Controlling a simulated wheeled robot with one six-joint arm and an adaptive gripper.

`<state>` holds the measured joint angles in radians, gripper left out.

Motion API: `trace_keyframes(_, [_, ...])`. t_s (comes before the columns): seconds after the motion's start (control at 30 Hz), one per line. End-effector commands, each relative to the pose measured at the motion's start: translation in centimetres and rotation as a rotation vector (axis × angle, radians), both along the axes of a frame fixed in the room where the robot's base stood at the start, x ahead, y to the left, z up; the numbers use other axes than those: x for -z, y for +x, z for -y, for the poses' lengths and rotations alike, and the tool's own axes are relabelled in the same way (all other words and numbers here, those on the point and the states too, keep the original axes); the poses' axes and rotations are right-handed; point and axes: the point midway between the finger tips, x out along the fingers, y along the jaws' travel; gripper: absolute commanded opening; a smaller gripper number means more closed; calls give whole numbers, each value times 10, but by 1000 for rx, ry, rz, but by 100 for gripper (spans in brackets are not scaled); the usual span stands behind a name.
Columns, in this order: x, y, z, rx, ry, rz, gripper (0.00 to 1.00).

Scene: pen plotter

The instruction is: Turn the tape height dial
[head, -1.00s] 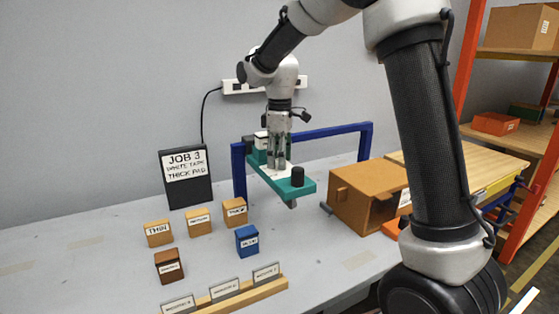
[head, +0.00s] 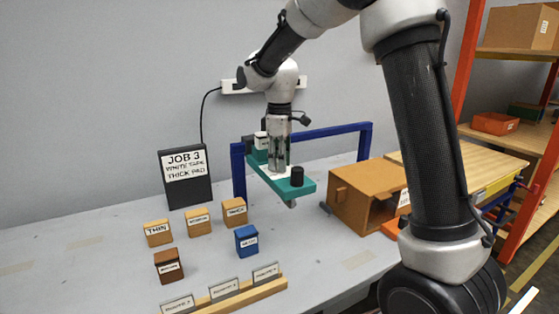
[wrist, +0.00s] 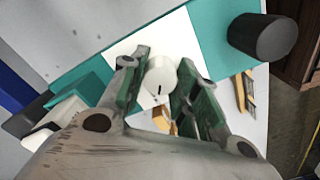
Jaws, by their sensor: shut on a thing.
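The dial (wrist: 162,76) is a white round knob with a short dark mark, on a white plate (wrist: 122,46) of the plotter's teal carriage (head: 291,189). In the wrist view my gripper (wrist: 164,80) has its two green-padded fingers on either side of the dial, shut on it. In the head view my gripper (head: 279,167) points straight down at the carriage and hides the dial. A black cylindrical knob (wrist: 262,37) stands at one end of the carriage; it also shows in the head view (head: 297,175).
A blue frame (head: 340,131) stands behind the carriage. A black sign (head: 186,178) reads JOB 3, WHITE TAPE, THICK PAD. Several labelled blocks, including a blue one (head: 247,239), sit on the grey table's left half. An orange-brown open box (head: 365,197) stands right of the carriage.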

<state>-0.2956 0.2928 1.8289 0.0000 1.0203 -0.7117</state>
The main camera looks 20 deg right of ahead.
Motion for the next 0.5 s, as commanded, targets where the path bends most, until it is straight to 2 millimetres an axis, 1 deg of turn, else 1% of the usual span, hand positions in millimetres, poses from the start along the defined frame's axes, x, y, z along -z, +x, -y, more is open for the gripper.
trace_keyframes(0.27, [0, 0, 0, 168, 0, 1, 7])
trace_keyframes(0.5, [0, 1, 0, 390, 1, 2, 6])
